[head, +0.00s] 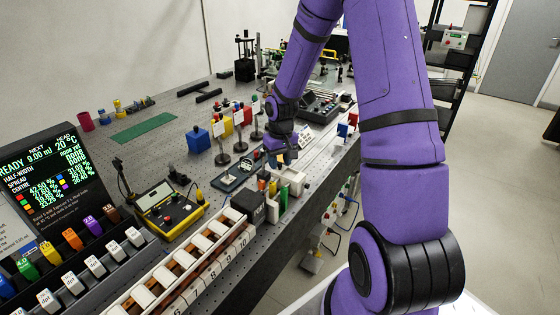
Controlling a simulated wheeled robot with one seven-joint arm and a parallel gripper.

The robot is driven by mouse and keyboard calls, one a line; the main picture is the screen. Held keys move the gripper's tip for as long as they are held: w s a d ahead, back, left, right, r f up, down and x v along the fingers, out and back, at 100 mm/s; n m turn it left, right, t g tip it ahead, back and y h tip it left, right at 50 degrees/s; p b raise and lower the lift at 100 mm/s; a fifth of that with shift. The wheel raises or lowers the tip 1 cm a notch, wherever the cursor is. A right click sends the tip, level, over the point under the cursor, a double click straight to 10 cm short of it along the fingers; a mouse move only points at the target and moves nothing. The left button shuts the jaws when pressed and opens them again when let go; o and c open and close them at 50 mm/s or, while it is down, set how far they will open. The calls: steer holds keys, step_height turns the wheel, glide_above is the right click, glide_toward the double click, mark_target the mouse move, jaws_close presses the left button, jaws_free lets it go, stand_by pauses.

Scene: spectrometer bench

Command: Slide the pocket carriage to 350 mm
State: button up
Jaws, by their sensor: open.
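My arm in its purple sleeve comes down from the top right and reaches over the bench. My gripper (283,156) is at its lower end, small in the view, over the middle of the bench. It is open, with no object seen held. The fingertips are close above a pale block (293,178) and a dark flat base (236,175); I cannot tell whether they touch anything. I cannot clearly pick out the pocket carriage or its millimetre scale. They may be hidden by the gripper or too small to read.
A numbered row of white pockets (188,254) runs along the near bench edge. A yellow meter (168,208) and a lit display (50,168) stand left. A green mat (143,128) lies farther left.

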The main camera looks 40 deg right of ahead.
steer(key=shift+f, duration=0.1)
jaws_close()
steer(key=w+d, duration=0.4)
steer(key=d, duration=0.7)
steer(key=w+d, duration=0.4)
steer(key=d, duration=0.7)
steer(key=shift+d, duration=0.2)
steer(key=shift+w, duration=0.1)
jaws_free()
step_height(320, 180, up, 11)
